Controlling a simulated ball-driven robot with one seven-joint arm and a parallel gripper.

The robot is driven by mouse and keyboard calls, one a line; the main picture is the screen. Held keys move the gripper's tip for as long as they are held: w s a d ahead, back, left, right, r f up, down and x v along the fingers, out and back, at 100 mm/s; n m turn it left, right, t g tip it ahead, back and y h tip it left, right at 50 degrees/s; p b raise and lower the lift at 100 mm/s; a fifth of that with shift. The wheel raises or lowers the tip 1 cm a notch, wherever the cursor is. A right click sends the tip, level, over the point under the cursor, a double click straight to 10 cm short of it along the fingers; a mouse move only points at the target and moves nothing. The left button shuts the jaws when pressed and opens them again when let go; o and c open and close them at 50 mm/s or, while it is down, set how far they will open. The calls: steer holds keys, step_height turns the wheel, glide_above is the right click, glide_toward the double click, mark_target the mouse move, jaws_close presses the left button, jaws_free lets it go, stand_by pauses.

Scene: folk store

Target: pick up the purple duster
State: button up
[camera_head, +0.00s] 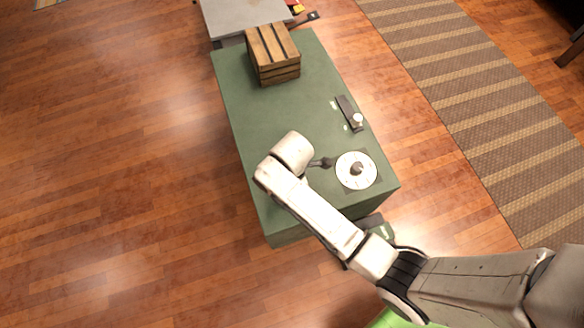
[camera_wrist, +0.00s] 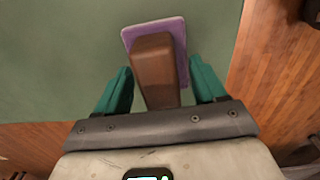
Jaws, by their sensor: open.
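The purple duster (camera_wrist: 157,26) lies on the green surface in the wrist view, upper middle, with a brown block-shaped handle (camera_wrist: 154,70) on its purple pad. My gripper (camera_wrist: 159,68) is open, with one teal finger on each side of the handle. Gaps show between the fingers and the handle, and nothing is held. The handle's near end reaches between the fingers. In the head view I cannot make out the duster or the fingers; my arm covers that part of the green table (camera_head: 290,105).
On the table are a wooden crate (camera_head: 281,73) at the far end, a white disc (camera_head: 345,176) with a dark knob, and a dark narrow object (camera_head: 346,108) with a white knob. A grey table (camera_head: 235,15) stands behind. A striped rug (camera_head: 470,110) lies right; wooden floor is open left.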

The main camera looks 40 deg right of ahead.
steer(key=shift+f, duration=0.3)
steer(key=shift+c, duration=0.2)
steer(key=c, duration=1.1)
